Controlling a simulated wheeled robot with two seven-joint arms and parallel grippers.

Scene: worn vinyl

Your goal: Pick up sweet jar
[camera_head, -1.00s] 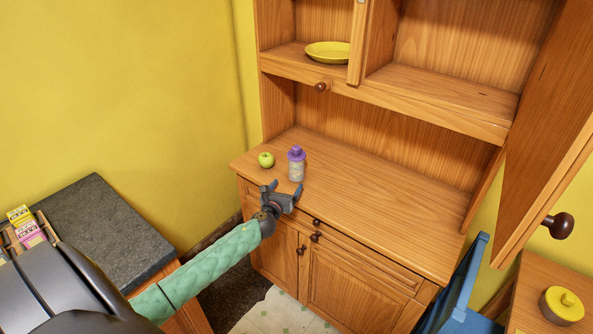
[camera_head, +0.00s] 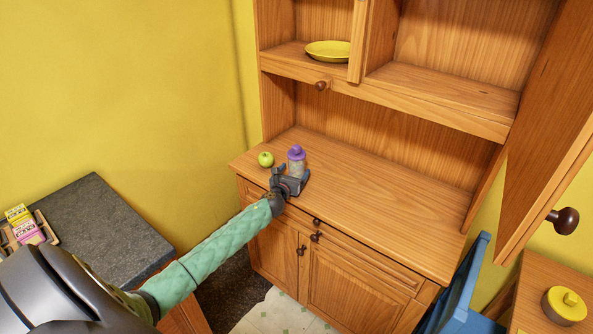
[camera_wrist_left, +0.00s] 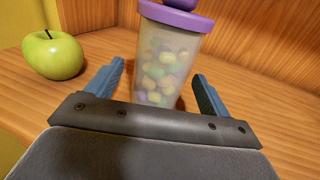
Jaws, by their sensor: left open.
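The sweet jar (camera_head: 297,160) has a purple lid and a clear body; it stands upright on the wooden dresser top (camera_head: 375,205). In the left wrist view the jar (camera_wrist_left: 163,65) shows coloured sweets inside. My left gripper (camera_head: 292,173) is open at the near side of the jar. In the left wrist view its two blue fingers (camera_wrist_left: 158,88) point toward the jar, one to each side of its lower body; I cannot tell whether they touch it. The lower front of the jar is partly hidden by the gripper in the head view. My right gripper is not in view.
A green apple (camera_head: 265,159) sits just left of the jar and also shows in the left wrist view (camera_wrist_left: 53,55). A yellow plate (camera_head: 328,51) lies on the shelf above. An open cabinet door (camera_head: 545,140) hangs at right. The dresser top right of the jar is clear.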

